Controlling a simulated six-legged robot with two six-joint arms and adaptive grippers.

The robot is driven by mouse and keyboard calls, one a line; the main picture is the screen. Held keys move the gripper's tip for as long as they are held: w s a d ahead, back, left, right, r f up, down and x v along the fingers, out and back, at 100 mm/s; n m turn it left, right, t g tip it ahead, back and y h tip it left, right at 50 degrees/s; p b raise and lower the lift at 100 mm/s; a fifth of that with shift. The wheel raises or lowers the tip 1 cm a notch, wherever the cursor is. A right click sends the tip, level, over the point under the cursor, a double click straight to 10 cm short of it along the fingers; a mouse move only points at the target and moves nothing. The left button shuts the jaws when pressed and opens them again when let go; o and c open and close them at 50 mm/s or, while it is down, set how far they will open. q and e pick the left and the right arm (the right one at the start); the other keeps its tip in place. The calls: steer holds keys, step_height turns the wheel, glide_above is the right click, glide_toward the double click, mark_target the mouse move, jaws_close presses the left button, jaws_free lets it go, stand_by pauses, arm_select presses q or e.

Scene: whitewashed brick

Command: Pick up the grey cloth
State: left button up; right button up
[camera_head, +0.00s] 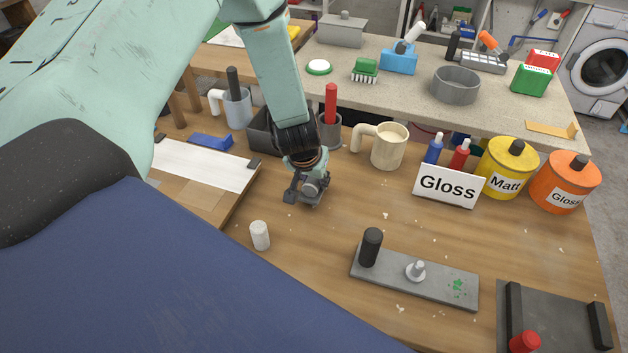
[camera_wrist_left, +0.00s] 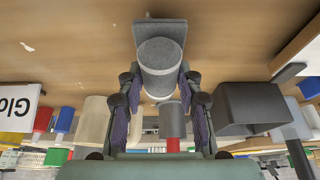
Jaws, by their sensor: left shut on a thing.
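The grey cloth (camera_wrist_left: 158,56) looks like a short roll with a flat flap. In the left wrist view it sits between the two fingers of my left gripper (camera_wrist_left: 158,80), which press on its sides. In the head view my left gripper (camera_head: 306,192) points down at the wooden bench, near its middle. There the cloth is mostly hidden by the gripper. I cannot tell whether it still touches the bench. My right gripper is in neither view.
Behind the gripper stand a grey cup (camera_head: 330,134) with a red-handled tool and a cream mug (camera_head: 389,147). A Gloss sign (camera_head: 447,186) and paint tins are at right. A white cylinder (camera_head: 260,236) and a grey plate (camera_head: 440,284) are nearer. Bench between is mostly clear.

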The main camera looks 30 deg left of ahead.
arm_select(q)
step_height(320, 180, up, 26)
steer(key=p, duration=1.4)
steer(key=shift+p, duration=0.4)
steer(key=shift+r, duration=0.1)
steer(key=o, duration=0.6)
steer(key=shift+d, duration=0.1)
steer(key=c, duration=0.4)
steer(key=shift+w, duration=0.1)
